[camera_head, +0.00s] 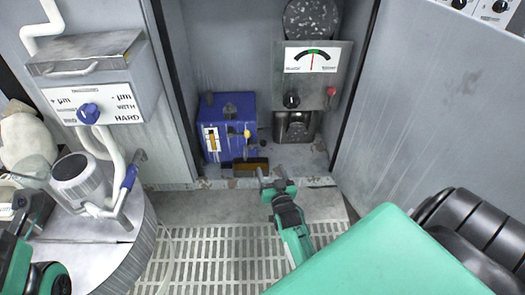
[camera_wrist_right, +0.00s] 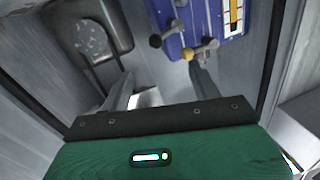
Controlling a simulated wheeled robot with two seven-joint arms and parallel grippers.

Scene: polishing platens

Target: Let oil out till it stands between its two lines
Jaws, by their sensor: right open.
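The blue oil tank (camera_head: 236,112) stands in the cabinet, left of centre. Its narrow sight gauge (camera_head: 212,139) shows an amber column; the level against the two lines is too small to read. A yellow knob (camera_head: 247,133) sits on the tank's front; it also shows in the right wrist view (camera_wrist_right: 187,54), beside a black ball knob (camera_wrist_right: 155,41). A dark tray with amber in it (camera_head: 250,167) lies below the tank. My right gripper (camera_head: 276,180) is open and empty, in front of the tray and just short of the tank. My left arm shows partly at the left edge; its jaws are unclear.
A grey meter box (camera_head: 312,72) with a dial hangs to the right of the tank, above a dark metal container (camera_head: 294,127). The cabinet side walls stand close on both sides. A round grey platen housing (camera_head: 112,240) stands at left. Grated floor (camera_head: 215,250) lies in front.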

